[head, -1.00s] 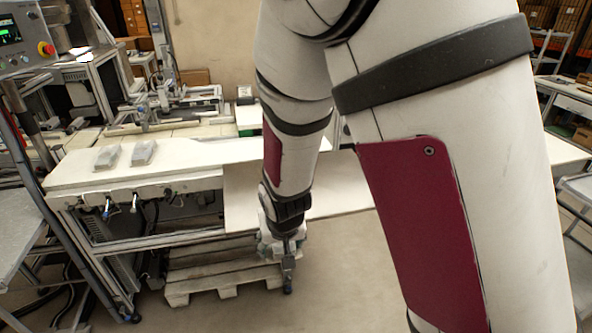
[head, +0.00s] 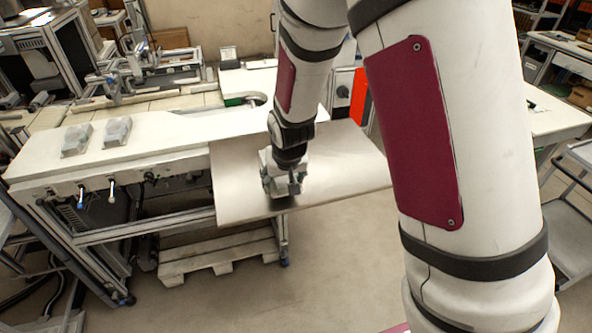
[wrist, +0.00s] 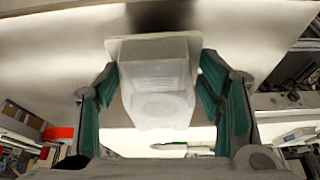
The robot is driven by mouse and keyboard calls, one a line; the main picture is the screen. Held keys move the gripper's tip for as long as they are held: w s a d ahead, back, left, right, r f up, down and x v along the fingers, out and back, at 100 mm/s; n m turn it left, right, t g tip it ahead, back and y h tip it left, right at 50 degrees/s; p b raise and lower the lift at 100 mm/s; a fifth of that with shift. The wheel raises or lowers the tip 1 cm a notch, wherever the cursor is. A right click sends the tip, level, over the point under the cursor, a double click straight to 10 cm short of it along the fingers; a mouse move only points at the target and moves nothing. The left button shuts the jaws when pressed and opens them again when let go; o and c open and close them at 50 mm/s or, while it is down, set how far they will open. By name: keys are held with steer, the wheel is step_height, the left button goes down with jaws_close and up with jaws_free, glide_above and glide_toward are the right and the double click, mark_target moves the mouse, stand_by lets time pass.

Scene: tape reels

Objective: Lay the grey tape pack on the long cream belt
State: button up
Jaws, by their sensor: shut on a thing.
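My gripper (wrist: 160,95) is shut on the grey tape pack (wrist: 155,85), a pale, partly see-through block with a wider rim, held between the green finger pads in the wrist view. In the head view my gripper (head: 283,187) is in front of a flat pale board beside the belt's right part; the held pack is hard to make out there. The long cream belt (head: 160,140) runs across the left and middle. I cannot tell the exact height of the pack over the board.
Two similar grey packs (head: 76,139) (head: 117,131) lie on the belt's left part. The pale board (head: 235,185) juts out at the belt's front right. A wooden pallet (head: 215,255) lies on the floor below. The belt between packs and gripper is clear.

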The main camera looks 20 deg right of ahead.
steer(key=w+d, duration=0.1)
steer(key=w, duration=0.1)
steer(key=w+d, duration=0.3)
steer(key=d, duration=0.1)
steer(key=shift+w+f, duration=0.35)
steer(key=shift+w, duration=0.05)
steer(key=shift+s+p+x, duration=0.2)
steer(key=shift+p+x, duration=0.1)
steer(key=shift+x, duration=0.6)
steer(key=shift+s+p+x, duration=0.2)
steer(key=shift+p+x, duration=0.1)
steer(key=shift+x, duration=0.6)
steer(key=shift+d+f, duration=0.1)
steer(key=shift+f, duration=0.15)
steer(key=o, duration=1.3)
steer(key=shift+r, duration=0.1)
